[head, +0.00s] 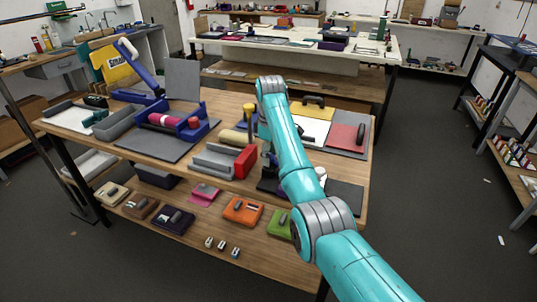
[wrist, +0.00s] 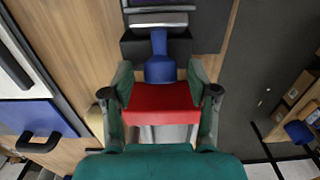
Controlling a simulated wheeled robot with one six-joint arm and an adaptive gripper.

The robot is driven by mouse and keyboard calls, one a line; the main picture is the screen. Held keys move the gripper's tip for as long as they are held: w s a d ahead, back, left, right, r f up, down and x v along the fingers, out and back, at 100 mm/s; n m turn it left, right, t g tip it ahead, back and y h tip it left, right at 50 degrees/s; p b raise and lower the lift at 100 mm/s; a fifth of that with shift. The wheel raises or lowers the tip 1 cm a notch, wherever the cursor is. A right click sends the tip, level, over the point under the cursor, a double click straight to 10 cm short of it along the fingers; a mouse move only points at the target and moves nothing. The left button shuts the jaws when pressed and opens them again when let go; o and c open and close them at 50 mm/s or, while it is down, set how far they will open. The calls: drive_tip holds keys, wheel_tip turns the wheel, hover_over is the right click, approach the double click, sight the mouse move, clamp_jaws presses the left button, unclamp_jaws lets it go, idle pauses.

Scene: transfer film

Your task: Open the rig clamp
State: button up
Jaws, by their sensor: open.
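My gripper (wrist: 160,72) is open, its two fingers apart on either side of a blue handle (wrist: 159,66) in the wrist view. I cannot tell whether they touch it. A red block (wrist: 160,103) lies between the fingers, nearer the palm, with a grey part (wrist: 163,133) below it. The handle's far end meets a dark block (wrist: 185,45) with a silver bar. In the head view the red block (head: 245,161) stands beside a grey stepped block (head: 213,160); my arm hides most of the gripper. I cannot tell for certain which part is the rig clamp.
A blue frame (head: 193,131) holding a magenta roll (head: 165,120) stands on the wooden table (head: 105,145) at left. A yellow-topped post (head: 249,109) stands close left of my arm. A red panel (head: 345,136) with a dark handle lies at right.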

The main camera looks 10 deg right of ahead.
clamp_jaws()
drive_tip(key=shift+w+a, duration=0.15)
drive_tip(key=shift+a, duration=0.1)
drive_tip(key=shift+f+g+h, duration=0.2)
drive_tip(key=shift+g+h, duration=0.2)
drive_tip(key=shift+h, duration=0.2)
unclamp_jaws()
drive_tip(key=shift+w, duration=0.1)
drive_tip(key=shift+a+r, duration=0.1)
